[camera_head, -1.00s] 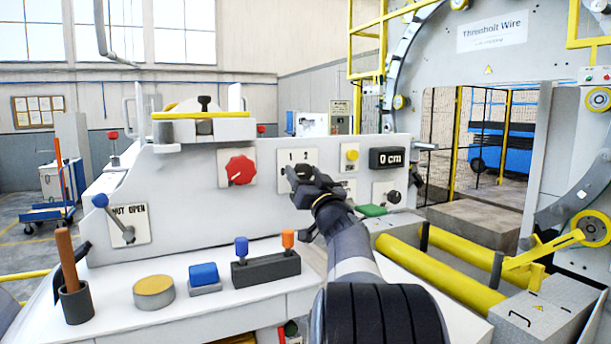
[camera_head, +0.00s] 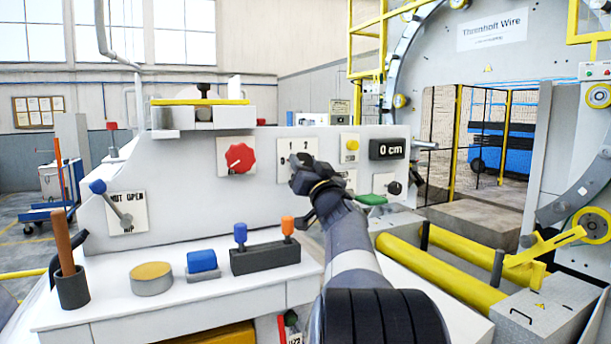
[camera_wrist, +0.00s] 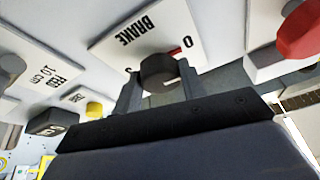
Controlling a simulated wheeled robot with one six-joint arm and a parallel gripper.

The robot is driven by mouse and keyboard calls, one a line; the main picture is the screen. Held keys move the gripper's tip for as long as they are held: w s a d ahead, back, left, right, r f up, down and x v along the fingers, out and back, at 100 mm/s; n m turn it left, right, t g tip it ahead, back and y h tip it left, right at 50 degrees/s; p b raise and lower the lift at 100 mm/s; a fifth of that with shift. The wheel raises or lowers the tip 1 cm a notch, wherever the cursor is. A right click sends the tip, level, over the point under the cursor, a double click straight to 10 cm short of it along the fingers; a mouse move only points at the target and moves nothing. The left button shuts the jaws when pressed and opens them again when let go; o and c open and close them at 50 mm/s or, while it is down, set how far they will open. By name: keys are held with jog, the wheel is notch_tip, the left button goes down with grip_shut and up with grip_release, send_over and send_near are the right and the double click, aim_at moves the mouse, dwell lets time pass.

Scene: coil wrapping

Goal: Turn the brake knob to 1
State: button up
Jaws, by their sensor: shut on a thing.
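The brake knob is a dark round knob (camera_wrist: 165,72) on a white plate marked BRAKE (camera_wrist: 148,32) in the wrist view. A 0 shows on the plate's right side, and another numeral is partly hidden at the left. My gripper (camera_wrist: 158,92) has one finger on each side of the knob and is shut on it. In the head view the brake plate (camera_head: 284,148) shows 1 and 2 along its top and 0 at its left. My gripper (camera_head: 304,164) covers the knob there, so I cannot read its setting.
A red knob (camera_head: 239,158) is left of the brake plate. A yellow button (camera_head: 352,144), a 0 cm display (camera_head: 387,149) and a small dark knob (camera_head: 394,187) are to the right. Blue and orange levers (camera_head: 264,258) stand on the ledge below.

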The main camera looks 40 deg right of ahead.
jog(key=shift+a+f+m+h+b, duration=0.1)
jog(key=shift+f+m+h+b, duration=0.3)
jog(key=shift+b, duration=0.85)
jog(key=shift+r+m+g+h+b, duration=0.25)
jog(key=shift+m+g+h+b, duration=0.15)
jog(key=shift+m+b, duration=0.6)
jog(key=shift+r+m+g+h+b, duration=0.3)
jog(key=shift+m+b, duration=0.35)
jog(key=shift+m, duration=0.65)
jog(key=m+h+p, duration=0.1)
jog(key=m, duration=0.1)
jog(key=m+g+p, duration=0.1)
jog(key=m, duration=0.1)
jog(key=shift+a+r+m+g+h, duration=0.1)
jog(key=shift+r+m+g+h, duration=0.1)
jog(key=shift+m+g+h, duration=0.15)
jog(key=m+g+p, duration=0.1)
jog(key=m+p, duration=0.2)
jog(key=shift+m+h, duration=0.25)
jog(key=shift+f+m+g+p, duration=0.15)
jog(key=shift+m+g+p, duration=0.2)
jog(key=shift+m+p, duration=0.25)
jog(key=o, duration=1)
jog(key=shift+c, duration=0.2)
jog(key=shift+f, duration=0.1)
